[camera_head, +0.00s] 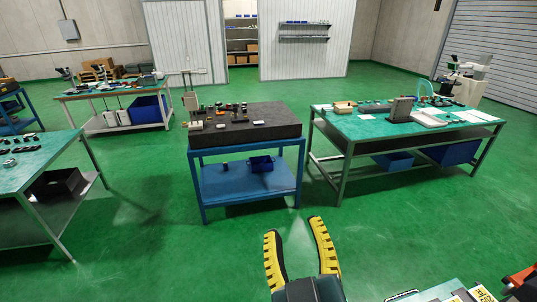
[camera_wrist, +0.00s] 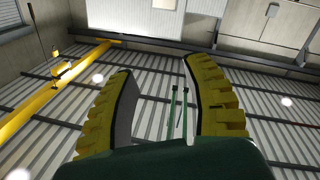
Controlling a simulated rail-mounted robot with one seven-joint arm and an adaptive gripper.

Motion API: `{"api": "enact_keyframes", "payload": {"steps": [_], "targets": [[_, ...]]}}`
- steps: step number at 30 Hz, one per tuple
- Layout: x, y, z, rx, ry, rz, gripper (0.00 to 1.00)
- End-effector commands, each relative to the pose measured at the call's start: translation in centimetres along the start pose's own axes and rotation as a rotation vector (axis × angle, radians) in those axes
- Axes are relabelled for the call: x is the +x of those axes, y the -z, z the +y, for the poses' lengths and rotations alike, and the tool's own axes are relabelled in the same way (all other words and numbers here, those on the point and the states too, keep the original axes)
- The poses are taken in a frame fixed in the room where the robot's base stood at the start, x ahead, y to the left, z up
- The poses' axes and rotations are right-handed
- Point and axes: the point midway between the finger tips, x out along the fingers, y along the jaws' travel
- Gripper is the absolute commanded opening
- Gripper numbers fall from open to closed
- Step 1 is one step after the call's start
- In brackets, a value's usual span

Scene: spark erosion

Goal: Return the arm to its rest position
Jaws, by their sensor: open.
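My gripper (camera_head: 296,240) shows at the bottom middle of the head view, with two yellow ribbed fingers on a dark body. The fingers are spread apart with nothing between them. It is above the green floor, on the near side of the blue table and apart from it. In the wrist view my gripper (camera_wrist: 158,82) is also open and empty, and it points up at the ceiling and upper wall. Most of my arm is out of view.
A blue table with a dark granite top (camera_head: 245,128) stands ahead. A green-topped bench (camera_head: 390,128) is at right, another (camera_head: 35,165) at left, and one (camera_head: 110,90) further back. A yellow beam (camera_wrist: 45,90) runs overhead. Bare green floor (camera_head: 150,255) lies between the tables.

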Motion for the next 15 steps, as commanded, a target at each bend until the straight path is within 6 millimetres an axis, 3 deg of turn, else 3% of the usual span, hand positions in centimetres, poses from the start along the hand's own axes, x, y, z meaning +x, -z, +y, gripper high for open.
{"api": "enact_keyframes", "payload": {"steps": [1, 5, 6, 7, 15], "targets": [[-1.8, 3.0, 1.3, 0.053, -0.055, 0.092, 0.50], [-6.7, 8.4, 5.0, 0.274, -0.174, 0.324, 0.50], [-6.5, 9.3, 5.4, 0.362, -0.162, 0.344, 0.50], [-6.5, 11.7, 6.3, 0.351, -0.163, 0.339, 0.50], [-6.2, 21.2, 10.1, 0.357, -0.160, 0.332, 0.50]]}}
